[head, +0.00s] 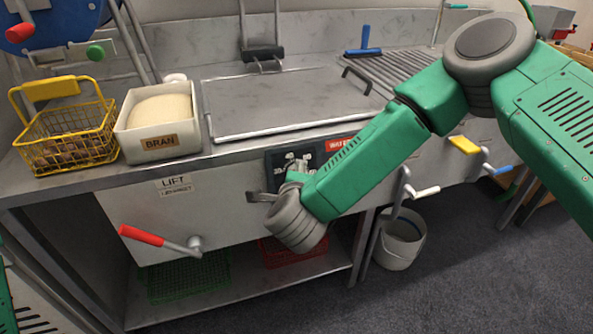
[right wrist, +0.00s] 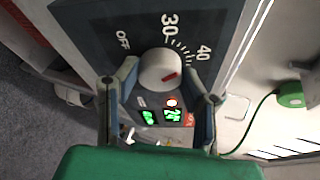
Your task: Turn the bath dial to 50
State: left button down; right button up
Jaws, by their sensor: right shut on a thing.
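The bath dial (right wrist: 158,66) is a round pale knob with a red mark, on a dark panel with OFF, 30 and 40 printed around it. The red mark points to the right of the picture, past the 30; I cannot read a 50. My right gripper (right wrist: 161,76) is shut on the dial, one finger on each side of it. In the head view the dark panel (head: 279,160) is on the bench front, and the arm and gripper hide the dial. My left gripper is not in view.
A green-lit display (right wrist: 160,116) sits below the dial. A red-handled LIFT lever (head: 142,235) sticks out left of the panel. A white BRAN tub (head: 160,147) and a yellow wire basket (head: 66,136) with chestnuts stand on the bench. Other levers (head: 422,192) project to the right.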

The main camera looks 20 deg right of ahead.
jog(key=shift+s+d+f+m+g+y, duration=0.1)
jog(key=shift+m+g+y, duration=0.65)
jog(key=shift+m, duration=1.9)
jog(key=shift+s+d+f+m+g+y, duration=0.15)
jog(key=shift+m+y, duration=1.1)
jog(key=shift+m, duration=1.45)
jog(key=shift+d+f+m+g+y, duration=0.1)
jog(key=shift+m+g+y, duration=0.6)
jog(key=shift+m, duration=1.95)
jog(key=shift+t+y, duration=0.3)
jog(key=shift+y, duration=0.1)
jog(key=o, duration=1.1)
jog(key=shift+o, duration=0.2)
jog(key=shift+w+r, duration=0.15)
jog(key=shift+r, duration=0.05)
